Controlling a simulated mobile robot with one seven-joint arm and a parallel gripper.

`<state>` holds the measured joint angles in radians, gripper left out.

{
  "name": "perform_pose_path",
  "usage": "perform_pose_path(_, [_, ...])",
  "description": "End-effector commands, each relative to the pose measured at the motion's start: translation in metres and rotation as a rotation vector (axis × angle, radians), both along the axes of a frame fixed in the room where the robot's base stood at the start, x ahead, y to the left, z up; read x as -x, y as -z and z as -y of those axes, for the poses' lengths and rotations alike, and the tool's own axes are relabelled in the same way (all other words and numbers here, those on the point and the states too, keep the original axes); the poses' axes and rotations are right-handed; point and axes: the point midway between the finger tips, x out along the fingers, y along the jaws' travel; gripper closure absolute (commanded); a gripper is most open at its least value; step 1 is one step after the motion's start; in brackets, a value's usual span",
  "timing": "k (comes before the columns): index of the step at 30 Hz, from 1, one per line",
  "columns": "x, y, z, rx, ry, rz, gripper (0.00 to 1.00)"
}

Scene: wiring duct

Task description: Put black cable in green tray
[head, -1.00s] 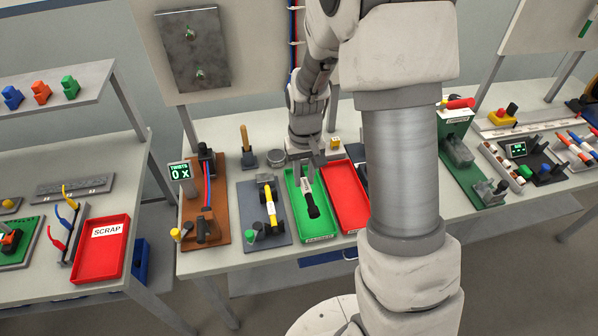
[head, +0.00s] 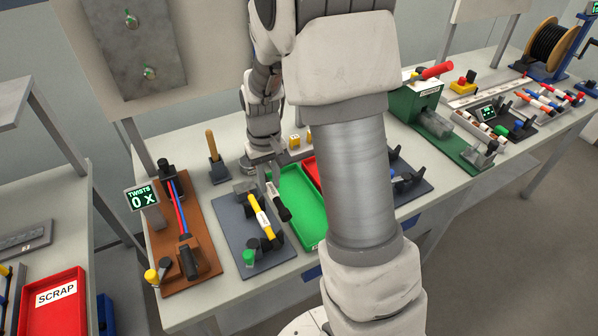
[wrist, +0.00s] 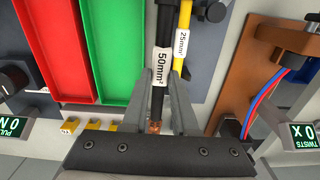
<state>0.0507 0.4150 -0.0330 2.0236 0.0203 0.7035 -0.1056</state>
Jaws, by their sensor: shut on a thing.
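The black cable (wrist: 164,42), with a white 50mm² label and a bare copper end, is held between the fingers of my gripper (wrist: 162,98). In the head view the black cable (head: 280,204) hangs tilted at the left long edge of the green tray (head: 302,212). My gripper (head: 268,182) is shut on it above that edge. In the wrist view the green tray (wrist: 108,50) lies to the left of the cable, and its visible floor is empty. Whether the cable touches the tray rim cannot be told.
A yellow cable (head: 260,217) labelled 25mm² lies on a grey fixture (head: 240,218) just left of the green tray. A red tray (wrist: 52,40) adjoins the green one. A brown board (head: 190,250) with red and blue wires stands further left. My arm hides part of the bench.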

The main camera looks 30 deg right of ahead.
Motion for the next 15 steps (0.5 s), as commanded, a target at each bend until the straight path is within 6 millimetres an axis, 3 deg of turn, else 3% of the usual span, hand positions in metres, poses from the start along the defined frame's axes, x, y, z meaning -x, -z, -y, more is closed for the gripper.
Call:
perform_pose_path(1, [0.0, 0.001, 0.019, 0.0, 0.007, 0.001, 1.0])
perform_pose_path(6, [0.004, 0.0, 0.067, 0.0, -0.009, 0.0, 1.0])
perform_pose_path(10, [0.007, -0.002, 0.088, 0.0, -0.02, 0.001, 1.0])
perform_pose_path(15, [0.008, -0.001, 0.092, 0.0, -0.026, 0.001, 1.0])
